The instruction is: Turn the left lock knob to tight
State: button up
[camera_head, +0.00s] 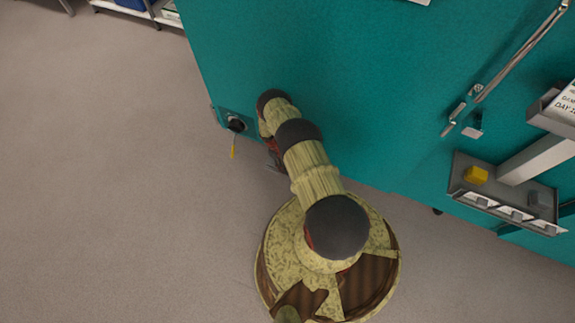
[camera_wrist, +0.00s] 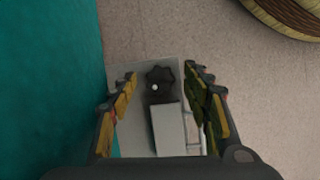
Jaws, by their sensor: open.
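A dark lobed knob (camera_wrist: 160,78) with a small white dot shows in the wrist view, on a light grey plate (camera_wrist: 140,72) beside the teal wall. My gripper (camera_wrist: 162,73) is open, with one finger to the left of the knob and one to the right. A gap shows on both sides, and the knob's distance along the fingers is hard to judge. In the head view my gripper (camera_head: 274,156) is mostly hidden by my arm, close to the teal cabinet's lower edge. Which way the knob is turned cannot be told.
A pale grey block (camera_wrist: 168,128) lies just below the knob in the wrist view. The teal cabinet (camera_head: 370,80) has a black round fitting (camera_head: 236,125) with a yellow strip, and a grey tray (camera_head: 485,187) holding a yellow block (camera_head: 476,175). Open floor (camera_head: 110,190) lies left.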

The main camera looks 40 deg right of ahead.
jog(key=shift+v, duration=3.75)
